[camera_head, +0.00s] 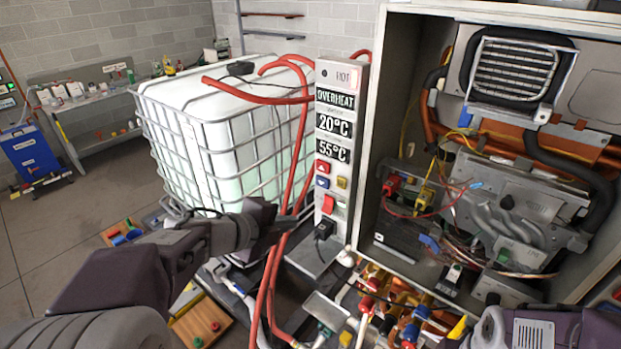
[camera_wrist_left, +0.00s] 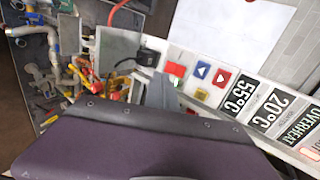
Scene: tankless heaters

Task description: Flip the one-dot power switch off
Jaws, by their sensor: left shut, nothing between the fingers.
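A narrow white control panel (camera_head: 361,95) stands beside the open heater cabinet. Low on it is a red rocker switch (camera_head: 328,203), also seen in the left wrist view (camera_wrist_left: 176,69); dot marks on it are too small to read. My left gripper (camera_head: 288,224) is shut and empty, just left of the panel's lower part and slightly below the red switch in the head view. In the left wrist view its grey tip (camera_wrist_left: 163,91) shows close to the red switch; whether it touches cannot be told. My right gripper's fingers do not show.
Above the red switch sit a red arrow button (camera_head: 323,167), a blue arrow button (camera_head: 322,182) and a yellow button (camera_head: 342,183). A black plug (camera_head: 324,229) is below. Red hoses (camera_head: 301,150) hang beside my left gripper, before a caged white tank (camera_head: 205,105). Pipes and valves crowd below.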

